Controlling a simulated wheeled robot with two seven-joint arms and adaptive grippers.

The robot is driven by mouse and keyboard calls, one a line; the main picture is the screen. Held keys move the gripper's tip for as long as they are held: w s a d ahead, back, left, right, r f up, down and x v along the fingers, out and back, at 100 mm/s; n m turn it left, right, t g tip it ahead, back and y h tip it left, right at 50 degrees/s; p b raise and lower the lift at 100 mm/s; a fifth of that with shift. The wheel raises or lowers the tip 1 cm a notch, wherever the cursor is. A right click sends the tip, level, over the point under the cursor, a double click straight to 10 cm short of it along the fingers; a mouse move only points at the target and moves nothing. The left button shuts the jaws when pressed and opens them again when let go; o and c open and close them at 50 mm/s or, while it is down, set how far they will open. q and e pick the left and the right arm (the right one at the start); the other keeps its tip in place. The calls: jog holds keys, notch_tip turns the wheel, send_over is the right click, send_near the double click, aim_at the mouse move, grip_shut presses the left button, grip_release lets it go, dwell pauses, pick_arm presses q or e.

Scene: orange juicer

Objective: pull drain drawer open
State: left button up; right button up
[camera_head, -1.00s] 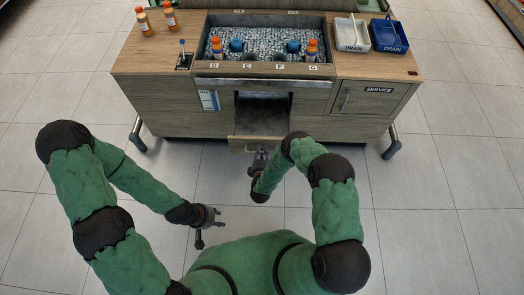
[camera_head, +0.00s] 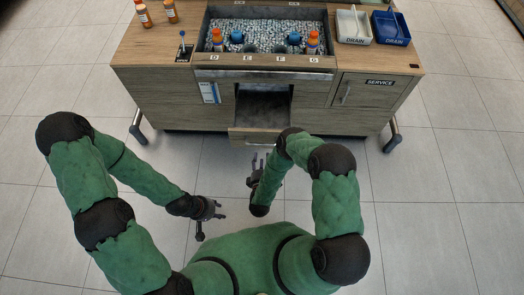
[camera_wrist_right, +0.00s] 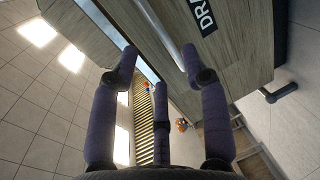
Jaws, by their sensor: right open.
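The drain drawer (camera_head: 262,136) stands pulled out of the middle of the wooden cabinet, with its dark inside visible from above. The right wrist view shows a wooden front (camera_wrist_right: 235,45) with a partly cut-off "DRA" label and a pale metal bar handle (camera_wrist_right: 163,35). My right gripper (camera_head: 257,165) is open and empty just in front of the drawer. Its spread fingers show in the right wrist view (camera_wrist_right: 160,65), with the handle beyond them and nothing visibly gripped. My left gripper (camera_head: 213,210) is empty over the floor at left, its fingers apart.
The cabinet top (camera_head: 165,50) holds orange-capped bottles (camera_head: 144,15) and a basin (camera_head: 268,40) with more bottles. White (camera_head: 353,28) and blue (camera_head: 390,30) trays labelled DRAIN stand at right. A SERVICE door (camera_head: 370,92) is beside the drawer. The tiled floor (camera_head: 440,200) is clear.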

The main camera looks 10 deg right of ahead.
jog(key=shift+v, duration=1.45)
jog(key=s+a+r+m+g+y, duration=0.1)
jog(key=s+r+m+g+y, duration=0.2)
jog(key=s+m+g, duration=0.4)
jog(key=s+a+r+m+g+y, duration=0.1)
jog(key=s+r+m+g+y, duration=0.2)
jog(key=s+m, duration=0.7)
jog(key=g+y, duration=0.2)
jog(key=g, duration=0.2)
jog(key=shift+s+r+g, duration=0.2)
jog(key=shift+r+g, duration=0.05)
jog(key=shift+g, duration=0.05)
jog(key=shift+d, duration=0.15)
